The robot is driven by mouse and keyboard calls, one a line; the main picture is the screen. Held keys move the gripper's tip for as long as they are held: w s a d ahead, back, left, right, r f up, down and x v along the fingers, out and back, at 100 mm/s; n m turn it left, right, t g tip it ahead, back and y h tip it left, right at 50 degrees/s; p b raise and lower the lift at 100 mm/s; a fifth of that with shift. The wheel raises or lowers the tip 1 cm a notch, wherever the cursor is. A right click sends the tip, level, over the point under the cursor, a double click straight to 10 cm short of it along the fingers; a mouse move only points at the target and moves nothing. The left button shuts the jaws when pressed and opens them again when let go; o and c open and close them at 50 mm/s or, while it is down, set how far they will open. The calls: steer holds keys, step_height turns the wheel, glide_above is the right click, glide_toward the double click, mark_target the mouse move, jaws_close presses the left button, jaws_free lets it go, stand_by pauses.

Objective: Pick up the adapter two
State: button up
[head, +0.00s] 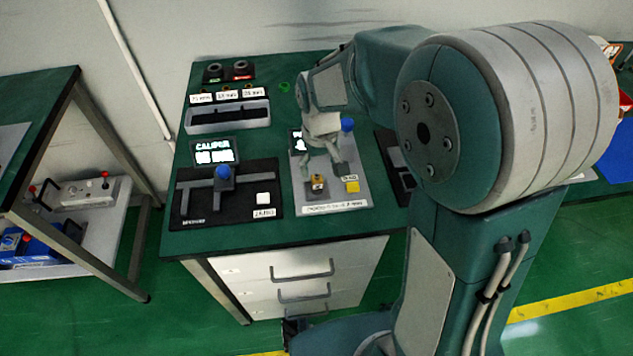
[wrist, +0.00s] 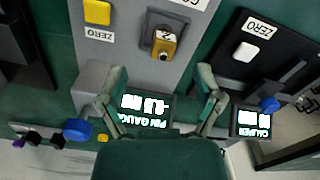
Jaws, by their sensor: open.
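A small brass-yellow piece, which looks like adapter two (wrist: 163,45), sits in a dark square socket on the grey pin gauge panel (wrist: 125,55). A mark like a 2 shows on its top. In the head view the piece (head: 317,183) stands near the panel's front, left of a yellow button (head: 352,186). My gripper (head: 323,164) is just above and behind it. In the wrist view my gripper (wrist: 159,75) has its fingers spread wide, with nothing between them. The piece lies beyond the fingertips, apart from them.
A black caliper unit (head: 225,195) with a blue knob stands left of the panel. Behind are a grey slotted rack (head: 228,118) and a black holder with two rings (head: 228,72). A blue knob (head: 347,124) stands close to my gripper's right.

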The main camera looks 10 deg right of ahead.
mark_target(317, 176)
steer(key=f, duration=0.7)
steer(key=shift+w+a, duration=0.15)
steer(key=shift+a, duration=0.15)
steer(key=shift+r, duration=0.1)
jaws_close()
